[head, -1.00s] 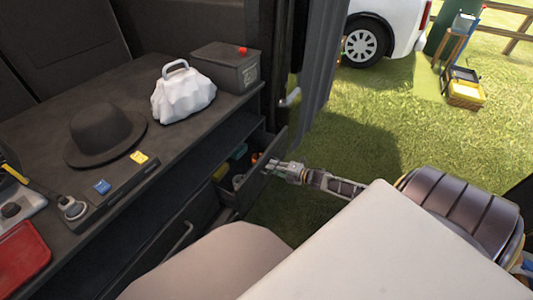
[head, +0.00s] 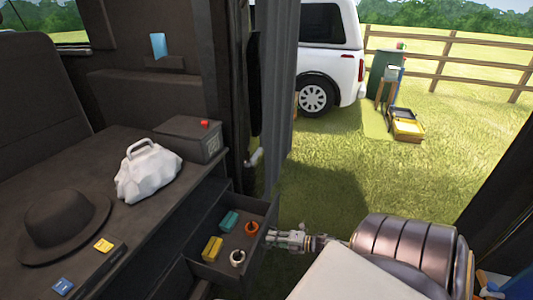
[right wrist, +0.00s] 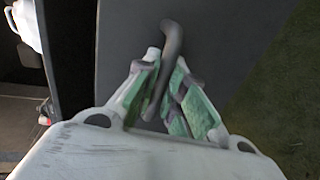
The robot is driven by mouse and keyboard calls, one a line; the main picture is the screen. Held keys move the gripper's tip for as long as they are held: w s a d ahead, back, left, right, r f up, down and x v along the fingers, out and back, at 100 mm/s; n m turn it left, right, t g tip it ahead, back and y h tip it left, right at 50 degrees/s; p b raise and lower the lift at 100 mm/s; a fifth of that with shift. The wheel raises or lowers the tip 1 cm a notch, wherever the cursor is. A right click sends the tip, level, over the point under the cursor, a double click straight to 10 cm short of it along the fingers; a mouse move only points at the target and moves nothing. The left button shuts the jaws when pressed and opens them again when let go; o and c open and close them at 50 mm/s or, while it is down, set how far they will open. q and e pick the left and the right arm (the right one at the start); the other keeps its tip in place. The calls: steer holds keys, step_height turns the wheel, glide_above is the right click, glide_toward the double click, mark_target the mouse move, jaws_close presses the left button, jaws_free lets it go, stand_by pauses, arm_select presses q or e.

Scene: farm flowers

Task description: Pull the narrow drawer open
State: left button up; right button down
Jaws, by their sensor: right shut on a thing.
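The narrow drawer (head: 222,268) stands out from the dark cabinet in the head view. Inside it are a yellow item (head: 212,248), a teal item (head: 229,220), an orange item (head: 251,228) and a pale ring-shaped item (head: 237,257). My right gripper (head: 274,239) is at the drawer's front face, on its outer side. In the right wrist view my right gripper (right wrist: 168,95) is shut on the dark bar handle (right wrist: 173,45) of the drawer front (right wrist: 225,40). My left gripper is not in view.
A black hat (head: 65,225), a white bag (head: 148,172) and a dark box with a red knob (head: 190,138) stand on the counter above the drawer. Grass (head: 390,190) lies open beyond.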

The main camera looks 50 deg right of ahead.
steer(key=shift+s+d, duration=0.1)
steer(key=shift+s, duration=0.25)
steer(key=c, duration=1.5)
jaws_free()
steer(key=shift+s+d, duration=0.1)
steer(key=shift+v, duration=5.85)
